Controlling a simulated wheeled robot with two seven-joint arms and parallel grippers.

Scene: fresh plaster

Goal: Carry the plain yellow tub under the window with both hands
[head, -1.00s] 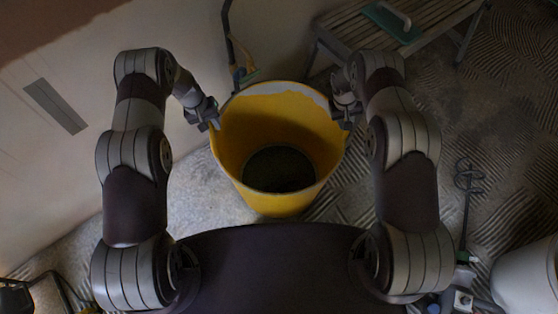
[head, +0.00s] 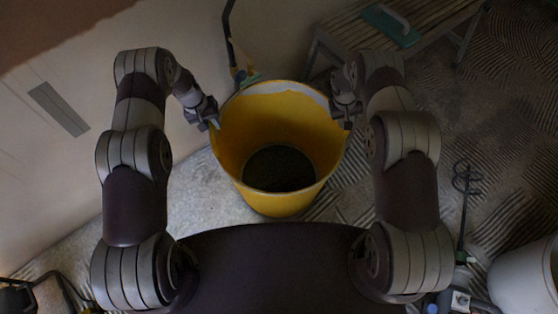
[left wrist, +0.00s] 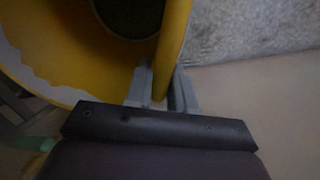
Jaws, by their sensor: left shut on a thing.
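The plain yellow tub (head: 275,205) is in front of my body in the head view, its open mouth facing up. Its inside bottom is dark, and the far inner rim has a pale band. My left gripper (head: 213,122) is shut on the left rim. In the left wrist view, the tub wall (left wrist: 173,40) passes between the fingers of my left gripper (left wrist: 160,85). My right gripper (head: 345,114) is at the right rim, opposite the left one; its fingertips are too dark and small to tell whether they are closed.
A slatted bench (head: 350,38) with a green-backed trowel (head: 391,25) stands beyond the tub to the right. A pale wall with a grey vent (head: 58,109) is on the left. A stirring tool (head: 463,205) and a white bucket (head: 525,280) are at right. Ridged floor lies between.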

